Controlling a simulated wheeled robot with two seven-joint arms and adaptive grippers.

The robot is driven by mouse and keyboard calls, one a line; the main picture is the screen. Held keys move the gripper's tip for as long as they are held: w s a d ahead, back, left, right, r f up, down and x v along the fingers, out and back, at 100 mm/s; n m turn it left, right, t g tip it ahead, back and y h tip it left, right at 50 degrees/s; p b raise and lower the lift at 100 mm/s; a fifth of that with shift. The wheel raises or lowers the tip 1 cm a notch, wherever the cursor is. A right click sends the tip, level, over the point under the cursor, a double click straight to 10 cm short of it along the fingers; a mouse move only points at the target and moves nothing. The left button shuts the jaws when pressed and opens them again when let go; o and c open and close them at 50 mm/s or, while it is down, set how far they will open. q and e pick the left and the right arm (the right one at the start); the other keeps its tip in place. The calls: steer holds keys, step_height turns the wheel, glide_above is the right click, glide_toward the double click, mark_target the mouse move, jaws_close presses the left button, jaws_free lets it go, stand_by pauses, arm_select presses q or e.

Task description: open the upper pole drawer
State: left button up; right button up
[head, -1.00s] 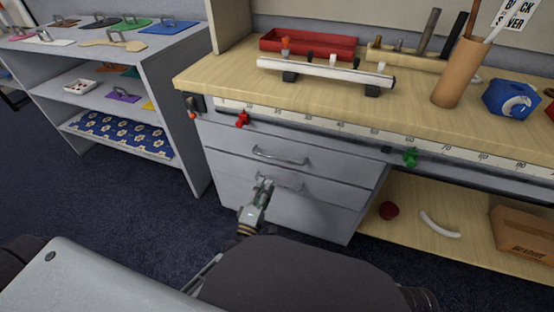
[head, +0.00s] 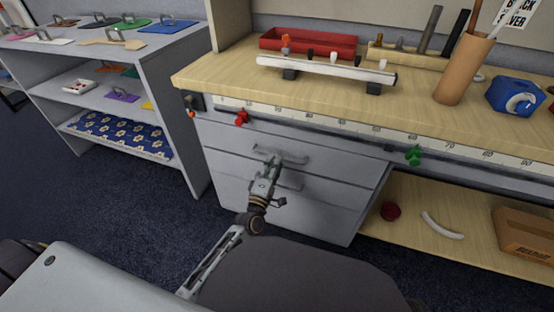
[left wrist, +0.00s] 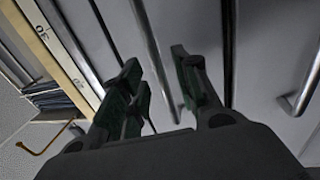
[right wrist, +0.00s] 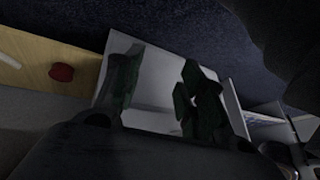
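The grey drawer unit (head: 225,163) hangs under the workbench, its fronts closed. The upper drawer (head: 230,136) has a bar handle (head: 290,157); a second handle (head: 292,186) is on the drawer below, partly hidden by my gripper. My left gripper (head: 271,164) is at the upper handle. In the left wrist view its fingers (left wrist: 158,62) are apart, with the upper bar (left wrist: 146,32) running between them; contact cannot be told. The lower handle (left wrist: 306,82) is at the right there. My right gripper (right wrist: 155,78) is open and empty, outside the head view.
The bench edge (head: 330,125) with a ruler strip overhangs the drawers, with a red knob (head: 241,118) and green knob (head: 413,155) along it. An open shelf holds a red round thing (head: 390,211) and a box (head: 525,233). A grey rack (head: 185,150) stands left.

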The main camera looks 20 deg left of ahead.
arm_select(q)
steer(key=w, duration=0.3)
steer(key=shift+r, duration=0.3)
arm_select(e)
steer(key=shift+a+f, duration=0.2)
steer(key=shift+f, duration=0.6)
steer(key=shift+f, duration=0.1)
arm_select(q)
steer(key=c, duration=0.6)
jaws_close()
